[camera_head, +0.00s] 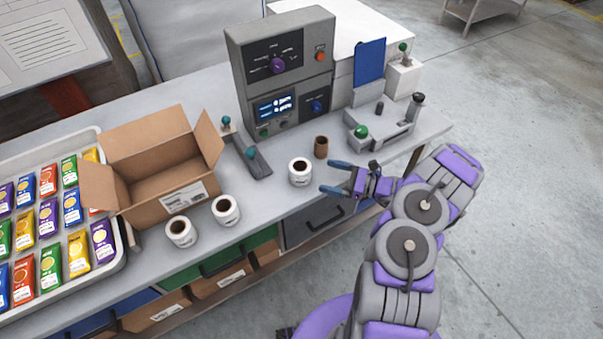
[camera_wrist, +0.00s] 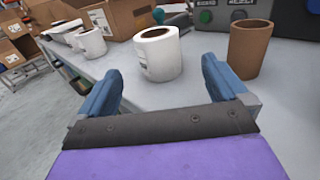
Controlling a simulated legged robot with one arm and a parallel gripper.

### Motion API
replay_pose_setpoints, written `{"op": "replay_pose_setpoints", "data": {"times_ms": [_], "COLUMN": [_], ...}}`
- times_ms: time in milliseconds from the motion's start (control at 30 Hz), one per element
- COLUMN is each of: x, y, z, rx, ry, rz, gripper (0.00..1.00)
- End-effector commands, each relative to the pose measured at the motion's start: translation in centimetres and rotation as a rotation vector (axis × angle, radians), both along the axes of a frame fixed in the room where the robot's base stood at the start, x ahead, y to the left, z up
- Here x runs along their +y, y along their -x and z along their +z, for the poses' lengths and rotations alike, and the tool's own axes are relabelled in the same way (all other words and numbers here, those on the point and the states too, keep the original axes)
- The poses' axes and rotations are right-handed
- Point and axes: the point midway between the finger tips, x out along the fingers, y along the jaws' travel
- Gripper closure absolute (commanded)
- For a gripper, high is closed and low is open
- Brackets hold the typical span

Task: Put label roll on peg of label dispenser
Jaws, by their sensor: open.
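A white label roll (camera_head: 300,175) with a dark core stands upright near the counter's front edge. In the wrist view this roll (camera_wrist: 158,60) is ahead of the fingertips, between their lines. My gripper (camera_head: 335,178) is open and empty, just right of the roll and apart from it; its blue fingers (camera_wrist: 161,78) point toward it. Two more white rolls, a middle one (camera_head: 227,213) and a left one (camera_head: 181,236), stand by the carton. A grey device (camera_head: 385,134) with a green button and short dark posts, at the counter's right end, looks like the label dispenser; which post is the peg is unclear.
A brown hollow cylinder (camera_head: 321,148) stands close behind the gripper, at right in the wrist view (camera_wrist: 249,50). A grey control box (camera_head: 282,75) stands behind. An open carton (camera_head: 150,160) and a tray of colourful packets (camera_head: 125,262) fill the left. Counter between cylinder and dispenser is mostly clear.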

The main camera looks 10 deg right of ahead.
Motion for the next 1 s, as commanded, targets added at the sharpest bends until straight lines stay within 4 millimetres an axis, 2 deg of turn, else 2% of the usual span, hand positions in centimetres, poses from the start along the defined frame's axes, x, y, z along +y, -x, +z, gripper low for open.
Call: {"op": "replay_pose_setpoints", "data": {"times_ms": [100, 200, 467, 800, 1000], "x": [2.3, 3.4, 4.6, 8.7, 9.1], "y": [-1.1, -1.9, -2.8, -4.8, -5.1], "z": [0.0, 0.0, 0.0, -0.5, -0.4], "rx": [-0.001, -0.002, -0.002, 0.000, -0.001], "ry": [0.002, 0.001, -0.002, -0.001, -0.001], "rz": [0.005, 0.004, 0.001, 0.003, 0.002], "gripper": [0.00, 0.00, 0.00, 0.00, 0.00]}}
